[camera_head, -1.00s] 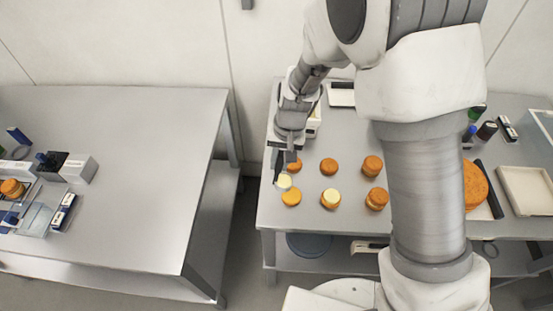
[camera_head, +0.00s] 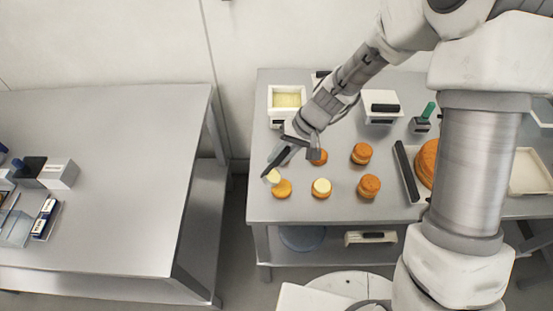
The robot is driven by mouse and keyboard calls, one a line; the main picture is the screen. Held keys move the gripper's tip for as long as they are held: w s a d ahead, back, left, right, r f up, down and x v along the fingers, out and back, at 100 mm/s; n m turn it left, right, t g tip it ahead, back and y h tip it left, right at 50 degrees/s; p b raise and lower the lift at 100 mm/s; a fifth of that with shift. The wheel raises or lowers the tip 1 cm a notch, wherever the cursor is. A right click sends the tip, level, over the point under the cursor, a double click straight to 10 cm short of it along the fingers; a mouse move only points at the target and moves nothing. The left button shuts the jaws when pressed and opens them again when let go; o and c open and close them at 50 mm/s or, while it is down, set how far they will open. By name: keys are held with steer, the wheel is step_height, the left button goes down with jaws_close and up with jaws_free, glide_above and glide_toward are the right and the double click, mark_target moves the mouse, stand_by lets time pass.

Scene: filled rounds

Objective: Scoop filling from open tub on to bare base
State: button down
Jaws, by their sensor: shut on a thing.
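My gripper (camera_head: 295,148) is shut on a scoop (camera_head: 279,157) with a dark handle, pointing down to the left. A pale lump of filling (camera_head: 272,175) is at the scoop's lower end. It overlaps the upper left edge of a bare orange round base (camera_head: 282,189); I cannot tell whether it touches. The open tub (camera_head: 271,103), white with pale yellow filling inside, stands behind my gripper. A round with pale filling on top (camera_head: 321,186) stands to the right of the bare base. My gripper partly hides another orange round (camera_head: 319,157).
Stacked orange rounds (camera_head: 361,152) and (camera_head: 368,186) stand further right. A tray with a large orange round (camera_head: 427,165) is at right. The table's front left corner is clear.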

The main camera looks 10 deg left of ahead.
steer(key=w+d+f+g+y+b, duration=0.1)
steer(key=d+f+g+y+b, duration=0.1)
steer(key=d+f+y+b, duration=0.2)
steer(key=d+y+b, duration=0.3)
steer(key=y+b, duration=0.1)
steer(key=b, duration=0.1)
steer(key=shift+w+f+y, duration=0.15)
steer(key=shift+w+y, duration=0.25)
stand_by(0.5)
